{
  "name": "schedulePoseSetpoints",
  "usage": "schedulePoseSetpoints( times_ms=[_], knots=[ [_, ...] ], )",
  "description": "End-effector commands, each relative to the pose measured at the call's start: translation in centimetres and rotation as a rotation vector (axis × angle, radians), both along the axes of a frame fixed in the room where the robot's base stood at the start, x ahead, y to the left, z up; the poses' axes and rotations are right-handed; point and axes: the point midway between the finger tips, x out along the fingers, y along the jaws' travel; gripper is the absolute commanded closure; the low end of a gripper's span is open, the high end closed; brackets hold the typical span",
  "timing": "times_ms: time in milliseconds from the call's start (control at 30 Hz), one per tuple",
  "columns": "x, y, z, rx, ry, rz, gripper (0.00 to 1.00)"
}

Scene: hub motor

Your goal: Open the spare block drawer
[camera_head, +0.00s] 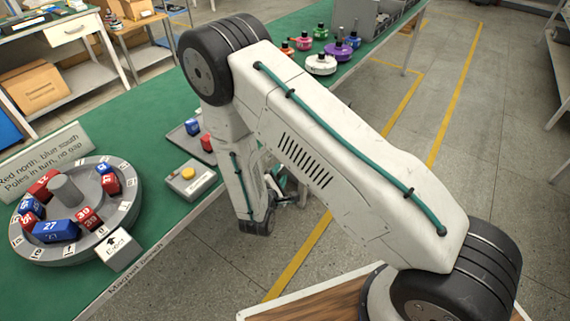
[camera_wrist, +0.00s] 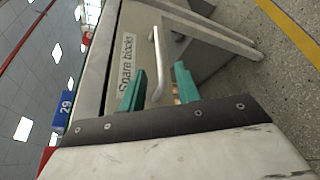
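In the wrist view, the grey drawer front (camera_wrist: 138,28) carries the label "Spare blocks" and a pale bar handle (camera_wrist: 156,48). It appears flush under the bench edge, with no opening visible. My gripper (camera_wrist: 160,86) has two teal fingers spread apart, one on each side of the handle's near end. The handle reaches into the gap between them; I cannot tell whether either finger touches it. In the head view, my arm hides the drawer and most of my gripper, which is low beside the bench's right side.
The green bench (camera_head: 130,112) holds a round rotor (camera_head: 125,205) with red and blue numbered blocks, a yellow-button box (camera_head: 190,181) and a tray with blocks. Coloured knobbed pieces (camera_head: 341,50) stand at the far end. Floor (camera_head: 490,130) to the right is clear.

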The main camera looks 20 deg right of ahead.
Motion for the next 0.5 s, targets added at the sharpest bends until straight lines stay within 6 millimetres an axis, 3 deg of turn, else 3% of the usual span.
schedulePoseSetpoints(
  times_ms=[300,500],
  knots=[
    [4.1,-2.9,-1.0,-0.001,-0.002,-0.006,0.67],
    [5.3,-3.7,-1.3,-0.001,-0.001,-0.004,0.67]
  ],
)
